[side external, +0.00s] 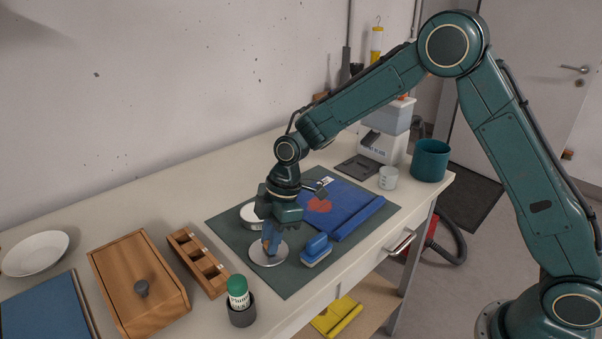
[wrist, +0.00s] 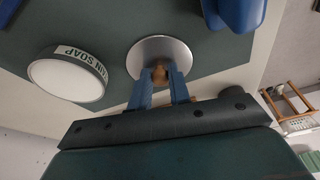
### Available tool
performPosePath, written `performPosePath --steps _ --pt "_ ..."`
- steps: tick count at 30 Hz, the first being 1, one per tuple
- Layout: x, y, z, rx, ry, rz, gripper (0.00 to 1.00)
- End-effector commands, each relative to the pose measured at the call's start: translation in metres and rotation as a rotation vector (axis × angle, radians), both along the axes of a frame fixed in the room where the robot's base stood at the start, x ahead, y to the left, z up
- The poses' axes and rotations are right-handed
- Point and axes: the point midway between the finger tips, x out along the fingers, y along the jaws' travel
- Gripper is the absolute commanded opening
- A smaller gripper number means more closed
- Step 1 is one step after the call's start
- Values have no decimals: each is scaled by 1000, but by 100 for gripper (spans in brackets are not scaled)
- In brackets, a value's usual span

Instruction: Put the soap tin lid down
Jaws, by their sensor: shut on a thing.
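The soap tin lid (side external: 262,261) is a round silver disc with a small brown knob. In the wrist view the lid (wrist: 146,50) lies flat beyond my fingertips. My gripper (side external: 270,246) points down with its blue fingers shut on the knob; the fingers also show in the wrist view (wrist: 160,76). The lid is at or very close to the dark green mat (side external: 290,285); I cannot tell whether it touches. The soap tin (side external: 249,217), a white round tin, stands behind the lid, partly hidden by my gripper. Its SOAP label shows in the wrist view (wrist: 68,77).
A blue brush (side external: 316,251) sits close to the right of the lid. A dark cup (side external: 241,315) with a green-capped container, a wooden divided tray (side external: 197,262) and a wooden box (side external: 138,277) stand left.

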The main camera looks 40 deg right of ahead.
Motion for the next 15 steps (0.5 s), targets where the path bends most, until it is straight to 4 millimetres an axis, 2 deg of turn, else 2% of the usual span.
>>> performPosePath --steps 1,2,5,15 --pt "0 0 -1 0 1 0 0" --pt "0 0 -2 0 1 0 21" --pt "0 0 -1 0 0 0 41" --pt "0 0 -1 0 0 0 41"
